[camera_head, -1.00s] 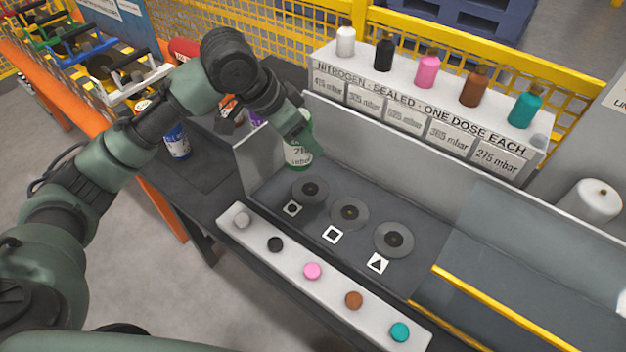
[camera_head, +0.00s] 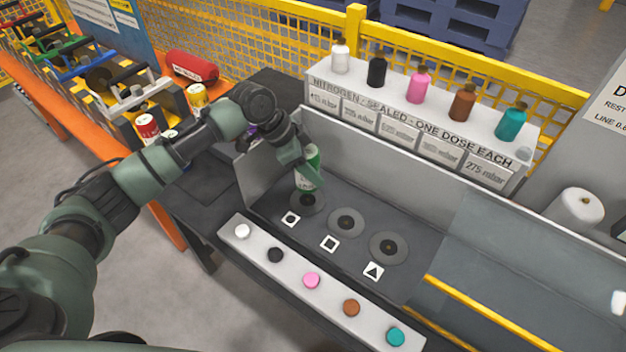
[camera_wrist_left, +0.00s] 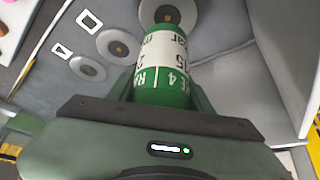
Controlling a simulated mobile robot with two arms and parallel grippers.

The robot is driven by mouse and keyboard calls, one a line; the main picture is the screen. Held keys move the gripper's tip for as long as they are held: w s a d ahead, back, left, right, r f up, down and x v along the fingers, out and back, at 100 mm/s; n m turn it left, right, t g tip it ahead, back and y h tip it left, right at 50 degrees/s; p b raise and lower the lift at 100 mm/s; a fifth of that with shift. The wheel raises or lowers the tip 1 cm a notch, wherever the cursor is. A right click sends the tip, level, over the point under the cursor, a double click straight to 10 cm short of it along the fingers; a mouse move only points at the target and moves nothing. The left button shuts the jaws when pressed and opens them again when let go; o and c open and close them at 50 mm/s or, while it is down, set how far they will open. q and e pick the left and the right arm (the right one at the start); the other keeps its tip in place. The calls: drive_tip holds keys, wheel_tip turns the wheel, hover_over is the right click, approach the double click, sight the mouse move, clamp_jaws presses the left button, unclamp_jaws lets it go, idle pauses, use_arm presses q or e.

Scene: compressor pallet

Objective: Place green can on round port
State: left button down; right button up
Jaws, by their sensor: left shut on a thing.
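The green can (camera_head: 309,160), with a white label band, is held by my left gripper (camera_head: 305,171) over the round port (camera_head: 307,202). This port is the leftmost grey disc, behind the white circle mark (camera_head: 290,219). In the left wrist view the can (camera_wrist_left: 164,62) sits between my fingers and its far end overlaps a disc (camera_wrist_left: 178,10). I cannot tell if the can touches the port. The square-marked port (camera_head: 346,223) and triangle-marked port (camera_head: 389,248) are empty. My right gripper is not in view.
A white strip with coloured buttons (camera_head: 332,301) runs in front of the ports. Coloured bottles stand on a nitrogen shelf (camera_head: 420,118) behind a grey back wall. A grey side panel (camera_head: 262,175) stands left of the round port. Other cans (camera_head: 147,129) are at left.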

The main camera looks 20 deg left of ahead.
use_arm(q)
wheel_tip(320, 180, down, 5)
drive_tip(key=shift+f+p, duration=0.2)
drive_tip(key=shift+p, duration=0.1)
drive_tip(key=shift+f, duration=0.15)
drive_tip(key=c, duration=0.6)
unclamp_jaws()
drive_tip(key=shift+f, duration=0.1)
drive_tip(key=shift+r, duration=0.2)
drive_tip(key=shift+a+r, duration=0.25)
drive_tip(key=b+v, duration=0.2)
drive_tip(key=v, duration=0.9)
drive_tip(key=shift+r, duration=0.15)
